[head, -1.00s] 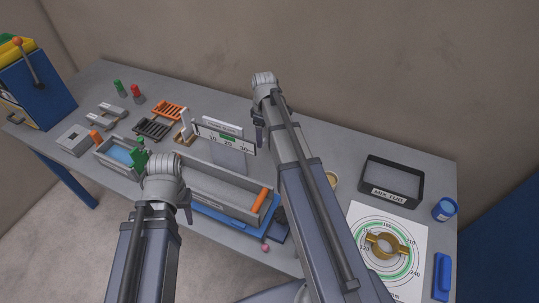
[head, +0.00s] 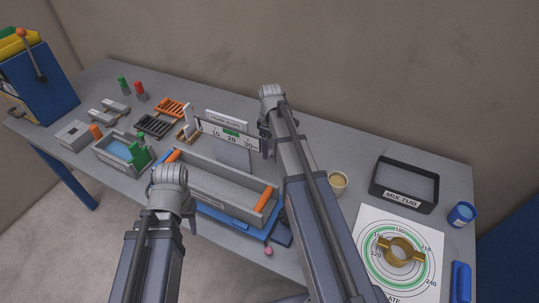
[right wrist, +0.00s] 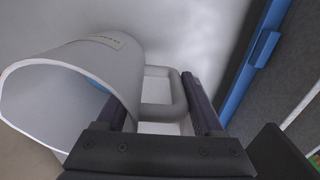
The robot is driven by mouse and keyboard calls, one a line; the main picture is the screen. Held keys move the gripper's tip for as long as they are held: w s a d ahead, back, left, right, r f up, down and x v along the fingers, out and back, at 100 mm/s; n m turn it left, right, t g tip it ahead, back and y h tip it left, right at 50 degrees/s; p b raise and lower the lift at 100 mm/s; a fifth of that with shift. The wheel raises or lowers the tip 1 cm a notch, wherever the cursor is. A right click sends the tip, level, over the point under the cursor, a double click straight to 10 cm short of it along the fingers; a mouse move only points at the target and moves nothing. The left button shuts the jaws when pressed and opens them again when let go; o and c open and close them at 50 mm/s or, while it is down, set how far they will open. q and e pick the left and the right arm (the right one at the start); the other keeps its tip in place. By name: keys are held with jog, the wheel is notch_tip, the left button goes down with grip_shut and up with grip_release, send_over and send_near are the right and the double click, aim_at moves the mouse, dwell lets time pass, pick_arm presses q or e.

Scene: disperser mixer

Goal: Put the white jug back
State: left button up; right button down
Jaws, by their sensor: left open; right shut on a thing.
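The white jug (right wrist: 110,60) is in the left half of the right wrist view, its wide mouth facing the lower left. A bit of blue shows at its rim. My right gripper (right wrist: 160,95) is shut on the jug's handle (right wrist: 162,88), which lies between the two dark fingers. In the head view my right gripper (head: 268,118) is over the back of the table beside the scale sign, and I cannot make out the jug there. My left gripper (head: 172,182) is over the front of the long grey trough (head: 225,185); its fingertips are hidden.
A scale sign (head: 228,136) stands behind the trough. A small grey tray (head: 112,160) with blue inside is to its left.

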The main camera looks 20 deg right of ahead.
aim_at(270, 153)
notch_tip(270, 153, down, 3)
jog(key=shift+f+b, duration=0.1)
jog(key=shift+b, duration=1.05)
jog(key=shift+r, duration=0.2)
jog(key=shift+f, duration=0.15)
grip_release()
notch_tip(270, 153, up, 12)
jog(key=p, duration=1.2)
jog(key=shift+d+r, duration=0.1)
jog(key=shift+r, duration=0.1)
jog(key=shift+f, duration=0.1)
